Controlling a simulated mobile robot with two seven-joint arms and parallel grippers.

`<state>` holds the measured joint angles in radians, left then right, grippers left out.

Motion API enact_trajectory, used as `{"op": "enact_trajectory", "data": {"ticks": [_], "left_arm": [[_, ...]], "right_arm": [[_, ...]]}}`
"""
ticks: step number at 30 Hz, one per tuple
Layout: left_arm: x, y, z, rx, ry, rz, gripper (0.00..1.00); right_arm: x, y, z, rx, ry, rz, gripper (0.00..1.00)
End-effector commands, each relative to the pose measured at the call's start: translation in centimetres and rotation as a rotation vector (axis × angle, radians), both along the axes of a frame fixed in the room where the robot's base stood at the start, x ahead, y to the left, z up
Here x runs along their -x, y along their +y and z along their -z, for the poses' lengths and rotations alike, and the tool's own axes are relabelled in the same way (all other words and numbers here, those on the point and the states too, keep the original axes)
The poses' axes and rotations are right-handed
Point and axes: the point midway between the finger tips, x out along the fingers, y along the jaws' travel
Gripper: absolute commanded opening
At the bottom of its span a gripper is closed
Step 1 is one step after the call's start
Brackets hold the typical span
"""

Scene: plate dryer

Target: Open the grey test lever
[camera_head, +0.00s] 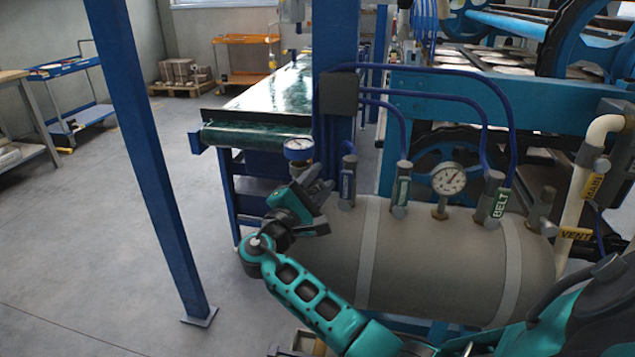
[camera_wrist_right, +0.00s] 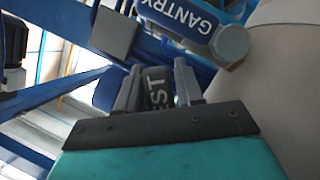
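My right gripper (camera_head: 312,200) is at the left end of the grey tank (camera_head: 400,250), just below a small blue-rimmed gauge (camera_head: 298,148). In the right wrist view, its two fingers (camera_wrist_right: 158,85) stand on either side of the grey test lever (camera_wrist_right: 158,88). White letters "EST" show on the lever between them. The fingers look closed on the lever with almost no gap. In the head view the lever is mostly hidden by the gripper. My left gripper is not in view.
A blue lever marked GANTRY (camera_wrist_right: 182,12) is close above the fingers.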

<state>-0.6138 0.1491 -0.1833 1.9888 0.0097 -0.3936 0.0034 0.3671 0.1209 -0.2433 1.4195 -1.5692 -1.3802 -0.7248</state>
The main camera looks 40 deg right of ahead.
Motion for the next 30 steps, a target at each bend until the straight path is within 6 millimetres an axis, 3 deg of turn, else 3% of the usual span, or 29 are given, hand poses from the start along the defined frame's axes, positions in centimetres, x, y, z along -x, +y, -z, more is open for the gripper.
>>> {"op": "enact_trajectory", "data": {"ticks": [10, 21, 30], "left_arm": [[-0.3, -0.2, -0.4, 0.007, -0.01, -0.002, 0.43], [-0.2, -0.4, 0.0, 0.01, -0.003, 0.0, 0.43], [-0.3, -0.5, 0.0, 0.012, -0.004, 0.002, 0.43]], "right_arm": [[0.4, 1.3, 0.4, -0.004, 0.001, -0.003, 0.36], [3.3, 8.3, 2.2, -0.003, 0.002, -0.002, 0.36], [4.6, 11.5, 2.9, 0.0, 0.0, -0.001, 0.36]]}}
